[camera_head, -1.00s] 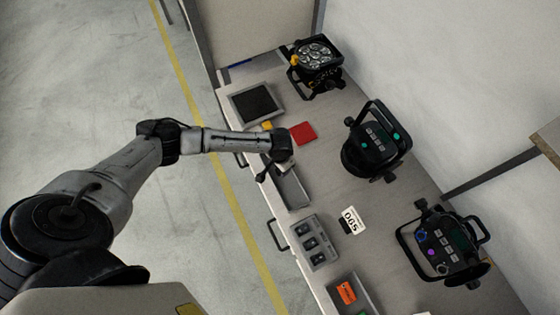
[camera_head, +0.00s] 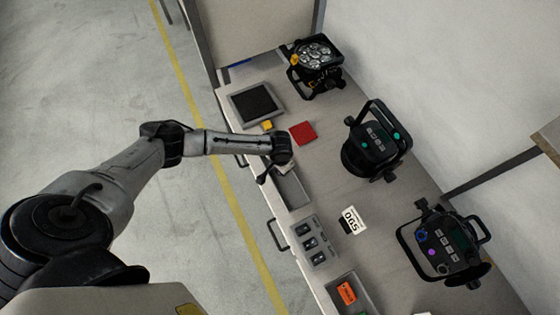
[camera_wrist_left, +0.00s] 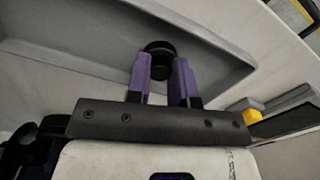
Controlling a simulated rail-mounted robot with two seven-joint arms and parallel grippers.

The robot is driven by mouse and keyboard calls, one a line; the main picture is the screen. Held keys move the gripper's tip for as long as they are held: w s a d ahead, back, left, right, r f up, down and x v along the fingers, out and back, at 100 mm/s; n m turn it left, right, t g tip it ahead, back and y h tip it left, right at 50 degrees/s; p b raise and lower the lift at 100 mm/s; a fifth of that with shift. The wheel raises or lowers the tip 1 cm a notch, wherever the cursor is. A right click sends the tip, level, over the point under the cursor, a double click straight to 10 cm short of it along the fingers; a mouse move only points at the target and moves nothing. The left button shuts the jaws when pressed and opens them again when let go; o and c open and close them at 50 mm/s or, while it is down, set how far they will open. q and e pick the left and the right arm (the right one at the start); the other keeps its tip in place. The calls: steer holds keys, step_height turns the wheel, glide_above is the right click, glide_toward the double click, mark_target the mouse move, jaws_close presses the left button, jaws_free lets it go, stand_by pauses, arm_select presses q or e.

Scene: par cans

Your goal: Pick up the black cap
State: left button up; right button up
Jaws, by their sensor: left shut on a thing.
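The black cap (camera_wrist_left: 159,47) is a short round piece in the left wrist view. It sits between the purple fingertips of my left gripper (camera_wrist_left: 161,66), which is shut on it. The cap is at the grey tray (camera_wrist_left: 80,42); I cannot tell whether it still touches the tray. In the head view this tray (camera_head: 293,191) lies near the bench's front edge, and my left wrist hides its far end, the cap and the fingers. My right gripper is not in view.
Lamps stand along the bench's back: one (camera_head: 318,57) far, one (camera_head: 375,142) in the middle, one (camera_head: 445,245) near. A red square (camera_head: 303,132), a dark-screened panel (camera_head: 254,104), a switch box (camera_head: 313,242) and a white label (camera_head: 354,219) lie around the tray.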

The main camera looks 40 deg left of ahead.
arm_select(q)
steer(key=shift+r, duration=0.1)
jaws_close()
steer(key=shift+r, duration=0.55)
step_height(320, 180, up, 3)
steer(key=shift+f+p, duration=0.2)
steer(key=shift+p, duration=0.1)
steer(key=w+d+r, duration=0.3)
steer(key=d+r, duration=0.4)
steer(key=d, duration=0.4)
steer(key=shift+w+r, duration=0.1)
